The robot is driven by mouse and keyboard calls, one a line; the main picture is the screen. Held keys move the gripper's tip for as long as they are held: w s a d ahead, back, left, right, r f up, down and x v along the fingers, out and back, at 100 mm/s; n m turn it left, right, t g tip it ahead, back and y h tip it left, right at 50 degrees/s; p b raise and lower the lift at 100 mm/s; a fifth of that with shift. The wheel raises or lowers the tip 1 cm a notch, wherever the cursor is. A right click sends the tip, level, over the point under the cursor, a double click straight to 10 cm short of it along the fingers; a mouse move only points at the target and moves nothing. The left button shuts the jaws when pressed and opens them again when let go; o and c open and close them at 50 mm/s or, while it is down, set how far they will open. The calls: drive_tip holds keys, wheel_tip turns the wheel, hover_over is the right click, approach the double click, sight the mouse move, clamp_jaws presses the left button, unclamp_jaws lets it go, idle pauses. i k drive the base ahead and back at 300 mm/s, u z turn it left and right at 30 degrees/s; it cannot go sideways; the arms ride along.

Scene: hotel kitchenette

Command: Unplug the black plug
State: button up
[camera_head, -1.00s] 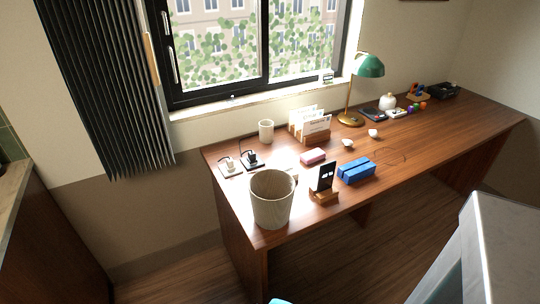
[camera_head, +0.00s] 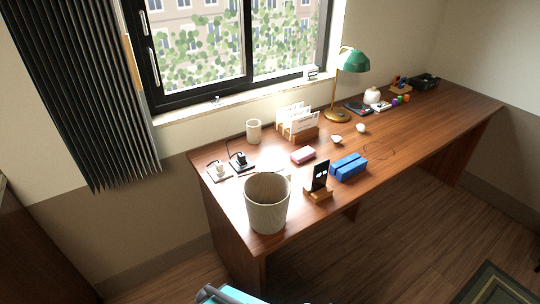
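The black plug (camera_head: 240,157) stands on a small dark plate near the left back of the wooden desk (camera_head: 410,127). A dark cord rises from the plug and curves behind it. The plug seems seated in the plate, but the contact is too small to make out. A pale plug (camera_head: 221,169) stands on a similar flat plate just left of it. My gripper's fingers are not in view. A light blue and grey part at the bottom edge looks like part of my arm, well in front of the desk.
A pale ribbed bin (camera_head: 267,203) stands on the desk in front of the plugs. A cup (camera_head: 254,131), letter holder (camera_head: 298,126), pink block (camera_head: 303,155), phone stand (camera_head: 319,188) and blue case (camera_head: 348,167) stand nearby. A pleated curtain (camera_head: 90,100) hangs at left.

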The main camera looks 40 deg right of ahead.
sight(241, 161)
drive_tip(key=z, duration=0.65)
drive_tip(key=k, duration=0.95)
drive_tip(key=u, duration=0.05)
drive_tip(key=i, duration=0.85)
drive_tip(key=z, duration=0.05)
